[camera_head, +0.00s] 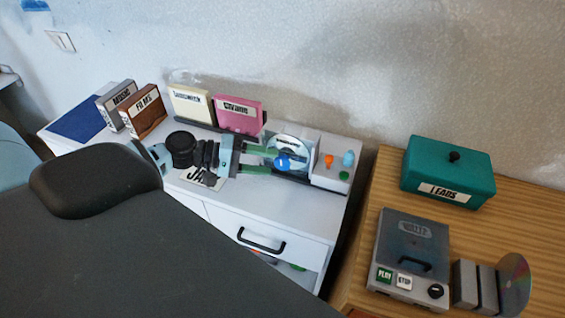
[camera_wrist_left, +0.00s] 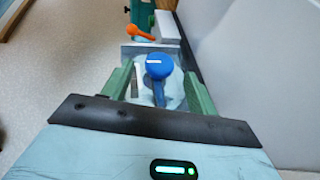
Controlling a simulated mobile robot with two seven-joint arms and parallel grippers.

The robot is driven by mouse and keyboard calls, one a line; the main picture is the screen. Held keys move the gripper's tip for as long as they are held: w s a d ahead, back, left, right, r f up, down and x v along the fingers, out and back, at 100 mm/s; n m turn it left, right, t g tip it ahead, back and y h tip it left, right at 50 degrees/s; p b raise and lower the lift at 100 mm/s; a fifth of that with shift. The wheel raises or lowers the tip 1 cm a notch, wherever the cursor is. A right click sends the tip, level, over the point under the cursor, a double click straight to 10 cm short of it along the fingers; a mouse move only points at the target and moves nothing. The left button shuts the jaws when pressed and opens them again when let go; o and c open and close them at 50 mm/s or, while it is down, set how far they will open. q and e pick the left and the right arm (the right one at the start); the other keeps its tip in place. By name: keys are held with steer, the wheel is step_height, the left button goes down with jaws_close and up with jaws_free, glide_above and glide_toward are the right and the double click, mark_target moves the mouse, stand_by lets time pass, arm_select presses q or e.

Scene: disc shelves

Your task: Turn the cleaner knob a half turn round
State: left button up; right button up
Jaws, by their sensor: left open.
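The blue knob (camera_head: 283,162) stands in front of a silver disc (camera_head: 291,144) on the cleaner, whose grey block (camera_head: 331,161) is to its right. In the left wrist view the blue knob (camera_wrist_left: 158,66) has a round top with a short white mark and a part reaching down toward me. My left gripper (camera_head: 271,162) is open, with its green fingers on either side of the knob. The left wrist view shows the gripper (camera_wrist_left: 159,85) with gaps beside the knob, so no grip is seen. My right gripper is in neither view.
An orange knob (camera_wrist_left: 139,33) stands just beyond the blue one. Pink (camera_head: 238,114) and cream (camera_head: 191,104) cases stand behind my gripper. A grey player (camera_head: 410,255) and a teal box (camera_head: 449,172) stand on the wooden table at right.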

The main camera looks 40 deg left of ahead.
mark_target(276, 162)
arm_select(q)
steer(key=x, duration=0.3)
steer(key=shift+w+d, duration=0.15)
steer(key=shift+p+x, duration=0.3)
steer(key=shift+x, duration=0.55)
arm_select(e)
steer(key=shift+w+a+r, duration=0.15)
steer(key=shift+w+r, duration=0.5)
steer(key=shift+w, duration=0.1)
